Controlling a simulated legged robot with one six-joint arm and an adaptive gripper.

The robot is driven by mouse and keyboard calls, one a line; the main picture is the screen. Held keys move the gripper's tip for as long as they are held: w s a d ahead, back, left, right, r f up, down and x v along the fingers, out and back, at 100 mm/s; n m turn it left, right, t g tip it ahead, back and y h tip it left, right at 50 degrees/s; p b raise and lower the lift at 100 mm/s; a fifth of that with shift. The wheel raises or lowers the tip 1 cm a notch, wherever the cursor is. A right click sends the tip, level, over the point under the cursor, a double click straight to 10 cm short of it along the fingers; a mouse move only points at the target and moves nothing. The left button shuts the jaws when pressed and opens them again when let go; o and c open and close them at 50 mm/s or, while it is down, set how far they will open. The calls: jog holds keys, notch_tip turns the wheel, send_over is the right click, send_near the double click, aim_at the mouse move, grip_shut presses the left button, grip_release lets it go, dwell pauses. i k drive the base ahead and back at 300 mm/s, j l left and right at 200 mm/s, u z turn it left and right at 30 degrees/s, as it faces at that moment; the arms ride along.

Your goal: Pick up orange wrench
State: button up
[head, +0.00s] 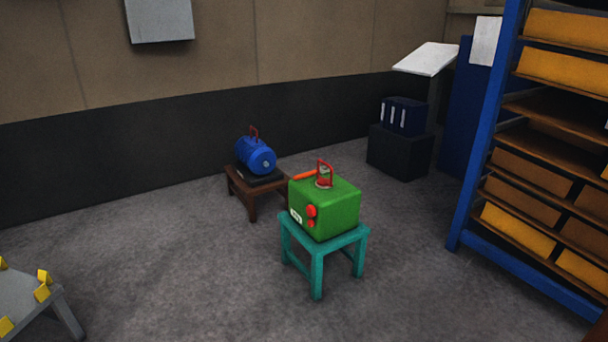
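A thin orange bar (304,176), which may be the orange wrench, shows at the back left of the top of a green box (330,208). It is small, and I cannot tell whether it lies on the box or behind it. A red upright loop handle (325,163) stands on top of the green box, close to the bar's right end. The box has red round parts on its front and rests on a teal stool (317,262). My gripper is not in view.
A blue motor-like cylinder (255,156) sits on a brown stool (239,190) behind. A blue shelf rack (478,150) with orange bins is at right. A grey table (32,297) with yellow blocks is at lower left. The floor in front is clear.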

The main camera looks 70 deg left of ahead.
aim_at(313, 172)
jog(key=u, duration=2.35)
jog(key=i+j+u, duration=0.2)
jog(key=i+j, duration=0.15)
jog(key=i, duration=0.15)
jog(key=i+j+u, duration=0.25)
jog(key=i, duration=0.25)
jog(key=i+j+u, duration=0.2)
jog(key=i, duration=0.3)
jog(key=i+l+u, duration=0.15)
jog(key=i, duration=1.25)
jog(key=i+j+z, duration=0.15)
jog(key=i, duration=0.55)
jog(key=i+j+z, duration=0.1)
jog(key=i, duration=0.55)
jog(key=i+l+z, duration=0.1)
jog(key=i+z, duration=0.2)
jog(key=z, duration=0.2)
jog(key=i+z, duration=0.25)
jog(key=z, duration=0.2)
jog(key=i+j+z, duration=0.1)
jog(key=i+z, duration=0.2)
jog(key=z, duration=0.2)
